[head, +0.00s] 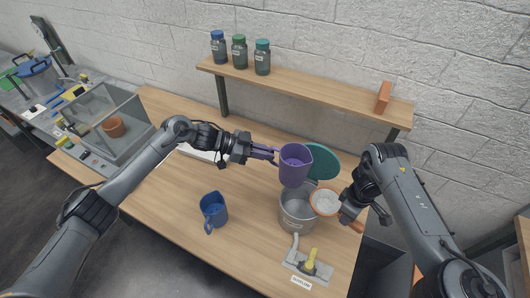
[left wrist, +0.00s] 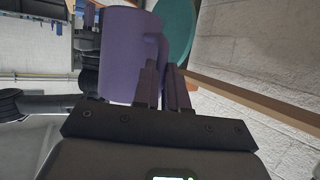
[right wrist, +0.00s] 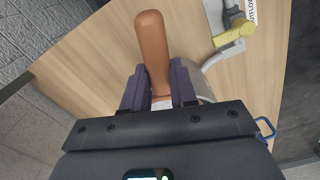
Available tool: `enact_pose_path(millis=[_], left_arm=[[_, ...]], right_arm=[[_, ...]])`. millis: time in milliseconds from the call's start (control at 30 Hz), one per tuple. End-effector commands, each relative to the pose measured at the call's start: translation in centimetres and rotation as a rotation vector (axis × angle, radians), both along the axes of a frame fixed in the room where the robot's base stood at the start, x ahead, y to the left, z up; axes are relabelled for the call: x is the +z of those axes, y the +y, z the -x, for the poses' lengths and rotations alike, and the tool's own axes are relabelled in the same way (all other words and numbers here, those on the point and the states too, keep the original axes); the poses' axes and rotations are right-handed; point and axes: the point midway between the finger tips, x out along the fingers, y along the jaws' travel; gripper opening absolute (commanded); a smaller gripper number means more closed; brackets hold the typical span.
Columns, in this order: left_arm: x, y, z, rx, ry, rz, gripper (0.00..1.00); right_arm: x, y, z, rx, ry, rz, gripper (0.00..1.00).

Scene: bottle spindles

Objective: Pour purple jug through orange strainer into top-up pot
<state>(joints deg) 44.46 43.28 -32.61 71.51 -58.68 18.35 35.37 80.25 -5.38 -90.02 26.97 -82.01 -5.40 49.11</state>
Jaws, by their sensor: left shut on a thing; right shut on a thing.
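The purple jug (head: 295,166) is held about upright above the back of the grey metal pot (head: 297,213). My left gripper (head: 272,154) is shut on its handle; the jug (left wrist: 128,55) and the fingers (left wrist: 164,85) also show in the left wrist view. The orange-rimmed strainer (head: 325,203), with a pale mesh, overlaps the pot's right rim in the head view. My right gripper (head: 349,213) is shut on its orange-brown handle, which shows between the fingers (right wrist: 160,90) in the right wrist view (right wrist: 153,45). The jug's contents are hidden.
A blue jug (head: 213,210) stands on the table left of the pot. A green disc (head: 322,160) is behind the purple jug. A yellow valve (head: 311,260) sits in front of the pot. Bottles (head: 240,52) and an orange-brown block (head: 383,97) stand on the shelf.

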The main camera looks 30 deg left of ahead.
Motion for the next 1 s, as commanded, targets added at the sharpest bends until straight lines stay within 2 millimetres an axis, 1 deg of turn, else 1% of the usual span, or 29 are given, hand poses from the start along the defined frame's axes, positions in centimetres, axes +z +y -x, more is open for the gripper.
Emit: enact_pose_path(millis=[33, 233, 433, 633, 867, 1000], left_arm=[[0.2, 0.0, 0.0, 0.000, -0.002, 0.002, 0.00], [0.2, 0.0, 0.0, 0.000, -0.002, 0.002, 0.00], [0.2, 0.0, 0.0, 0.000, -0.002, 0.002, 0.00], [0.2, 0.0, 0.0, 0.000, -0.002, 0.002, 0.00], [0.2, 0.0, 0.0, 0.000, -0.002, 0.002, 0.00], [0.2, 0.0, 0.0, 0.000, -0.002, 0.002, 0.00]], right_arm=[[-0.1, 0.9, 0.1, 0.000, 0.000, -0.001, 0.00], [-0.9, 1.9, 0.3, -0.001, 0.006, 0.006, 0.00], [-0.6, 3.1, -0.1, 0.003, -0.006, 0.003, 0.00], [-1.0, 4.2, 0.0, -0.001, -0.009, -0.001, 0.00], [-0.7, 5.4, 0.0, 0.002, -0.003, 0.003, 0.00], [-0.7, 6.7, -0.2, 0.004, -0.010, -0.002, 0.00]])
